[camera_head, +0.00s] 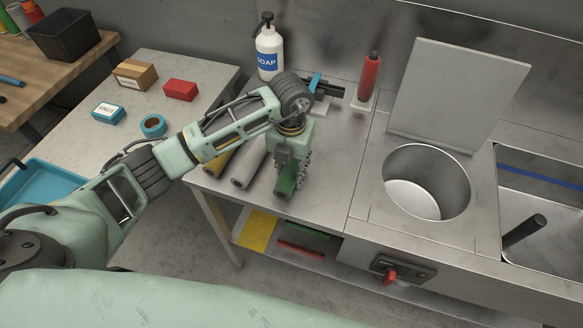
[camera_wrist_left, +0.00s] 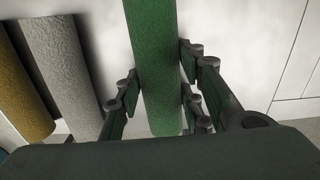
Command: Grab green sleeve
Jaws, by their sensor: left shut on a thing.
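The green sleeve (camera_head: 286,184) lies on the metal counter, its near end close to the counter's front edge. It also shows large in the left wrist view (camera_wrist_left: 155,70), running between the fingers. My left gripper (camera_head: 292,172) reaches down over it from above and is shut on it, with finger pads on both sides. Its far part is hidden by the gripper in the head view. I cannot tell whether it is lifted off the counter. My right gripper is not in view.
A grey sleeve (camera_head: 246,168) and a yellow sleeve (camera_head: 217,160) lie just left of the green one. A soap bottle (camera_head: 269,52) and a red cylinder (camera_head: 370,77) stand behind. An open round basin (camera_head: 427,180) with a raised lid (camera_head: 455,95) is to the right.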

